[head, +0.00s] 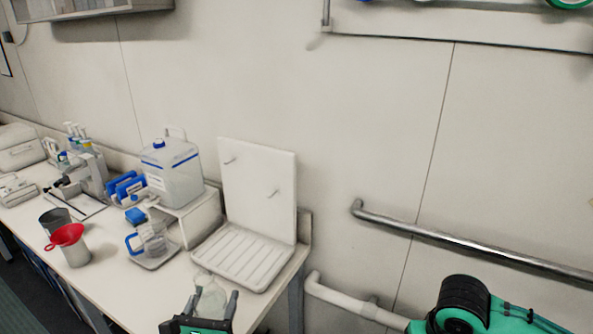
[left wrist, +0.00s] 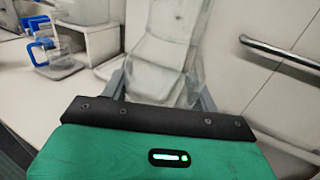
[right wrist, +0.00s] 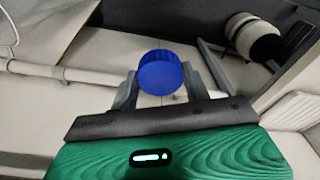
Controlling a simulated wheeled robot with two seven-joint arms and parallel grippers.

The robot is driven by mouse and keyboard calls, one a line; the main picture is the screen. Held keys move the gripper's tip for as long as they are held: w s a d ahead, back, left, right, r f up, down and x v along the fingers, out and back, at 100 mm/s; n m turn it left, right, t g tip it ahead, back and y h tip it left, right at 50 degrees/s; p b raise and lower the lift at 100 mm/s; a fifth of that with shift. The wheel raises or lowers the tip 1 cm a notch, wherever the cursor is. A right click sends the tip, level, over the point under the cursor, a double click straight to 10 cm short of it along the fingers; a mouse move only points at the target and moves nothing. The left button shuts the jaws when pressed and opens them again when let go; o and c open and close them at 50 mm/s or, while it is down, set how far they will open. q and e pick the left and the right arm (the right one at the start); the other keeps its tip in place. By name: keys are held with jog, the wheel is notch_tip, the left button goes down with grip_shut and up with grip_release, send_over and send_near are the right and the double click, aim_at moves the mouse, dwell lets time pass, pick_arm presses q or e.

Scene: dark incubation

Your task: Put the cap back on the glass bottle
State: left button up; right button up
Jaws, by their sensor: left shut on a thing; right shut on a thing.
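The glass bottle (head: 211,299) is clear and stands between the fingers of my left gripper (head: 213,304), at the bottom of the head view near the bench's front right corner. In the left wrist view the clear bottle (left wrist: 160,82) fills the space between the fingers of the left gripper (left wrist: 162,95), which is shut on it. Its mouth is hard to make out. The round blue cap (right wrist: 160,72) is in the right wrist view, between the fingers of my right gripper (right wrist: 161,85), which is shut on it. The right gripper is outside the head view.
A white drying rack (head: 245,255) with a pegged back panel stands at the bench's right end. Left of it are a large white canister (head: 175,172) on a stand, a blue-handled jug (head: 152,240) and a red funnel (head: 67,236). A metal rail (head: 470,240) runs along the wall.

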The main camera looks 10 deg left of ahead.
pick_arm(q)
jog(key=w+d+f+m+g+h, duration=0.1)
jog(key=d+m+h, duration=0.3)
jog(key=d, duration=0.4)
jog(key=w+d+f+m+g+h, duration=0.1)
jog(key=d+f+m+g+h, duration=0.2)
jog(key=d+h, duration=0.4)
jog(key=shift+w+d+f+m+h, duration=0.2)
jog(key=shift+d+f+m+h, duration=0.1)
jog(key=shift+d+f+m, duration=0.15)
jog(key=shift+r, duration=0.1)
pick_arm(e)
jog(key=w+a+r+n, duration=0.2)
jog(key=a+r, duration=0.7)
jog(key=a, duration=0.5)
jog(key=w+a+r+n, duration=0.3)
jog(key=a+r, duration=0.6)
jog(key=a, duration=0.4)
jog(key=shift+w+a+r+y, duration=0.25)
jog(key=shift+w+a+y, duration=0.05)
jog(key=shift+w+a, duration=0.1)
pick_arm(q)
jog(key=shift+a, duration=0.1)
pick_arm(e)
jog(key=shift+f, duration=0.1)
jog(key=shift+d+f, duration=0.1)
jog(key=shift+f, duration=1.85)
